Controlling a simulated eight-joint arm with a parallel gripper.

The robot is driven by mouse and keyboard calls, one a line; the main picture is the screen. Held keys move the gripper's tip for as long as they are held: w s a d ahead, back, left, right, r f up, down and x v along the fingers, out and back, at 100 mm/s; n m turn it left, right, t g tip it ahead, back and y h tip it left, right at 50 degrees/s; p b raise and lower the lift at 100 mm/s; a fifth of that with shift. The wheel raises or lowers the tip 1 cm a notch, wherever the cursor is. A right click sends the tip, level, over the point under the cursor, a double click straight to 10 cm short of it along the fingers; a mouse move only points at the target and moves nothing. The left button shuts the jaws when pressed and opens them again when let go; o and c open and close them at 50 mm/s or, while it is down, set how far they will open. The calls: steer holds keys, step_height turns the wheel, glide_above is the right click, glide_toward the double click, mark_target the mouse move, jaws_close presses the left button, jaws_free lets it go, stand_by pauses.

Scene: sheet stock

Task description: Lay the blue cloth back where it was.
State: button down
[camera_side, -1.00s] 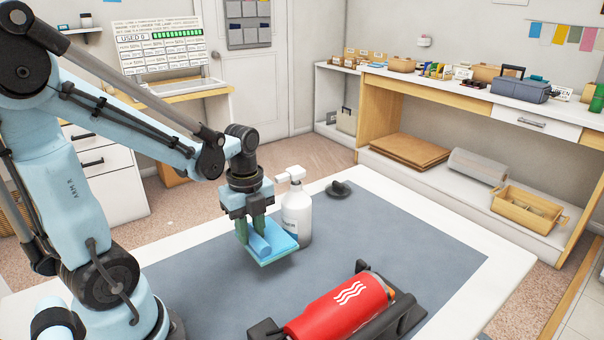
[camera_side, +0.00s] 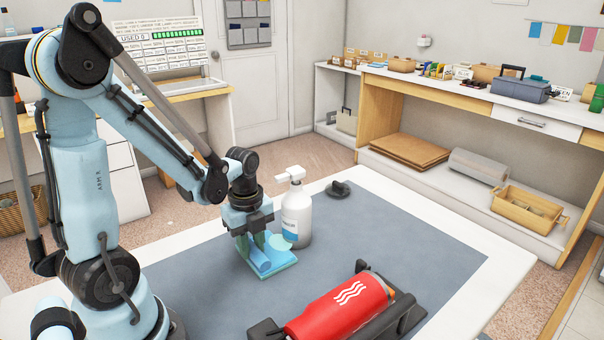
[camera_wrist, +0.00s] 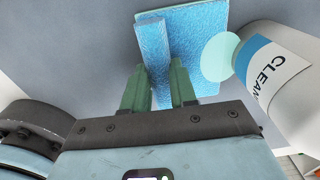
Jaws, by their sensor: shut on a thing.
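The blue cloth (camera_side: 272,269) hangs flat and level from a raised fold. It is low over the grey mat (camera_side: 370,225), left of the spray bottle; I cannot tell if it touches the mat. My gripper (camera_side: 253,246) points down and is shut on that fold. In the wrist view the blue cloth (camera_wrist: 203,30) spreads beyond the green fingers of my gripper (camera_wrist: 162,84), with the fold between them. A pale green disc (camera_side: 280,241) shows between cloth and bottle; it overlaps the cloth's edge in the wrist view (camera_wrist: 219,57).
The white spray bottle (camera_side: 297,215) stands close on the cloth's right. A red cylinder (camera_side: 340,307) lies in a black cradle (camera_side: 407,311) at the front. A small dark object (camera_side: 338,189) sits at the mat's back edge. The mat's right side is clear.

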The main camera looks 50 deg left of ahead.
mark_target(251, 246)
steer(key=c, duration=0.9)
jaws_free()
steer(key=shift+f, duration=0.1)
step_height(251, 246, up, 12)
steer(key=w+d+n+t, duration=0.2)
steer(key=d+n+t, duration=0.5)
steer(key=n, duration=1.1)
steer(key=d, duration=0.3)
steer(key=shift+w, duration=0.35)
steer(key=shift+d, duration=0.1)
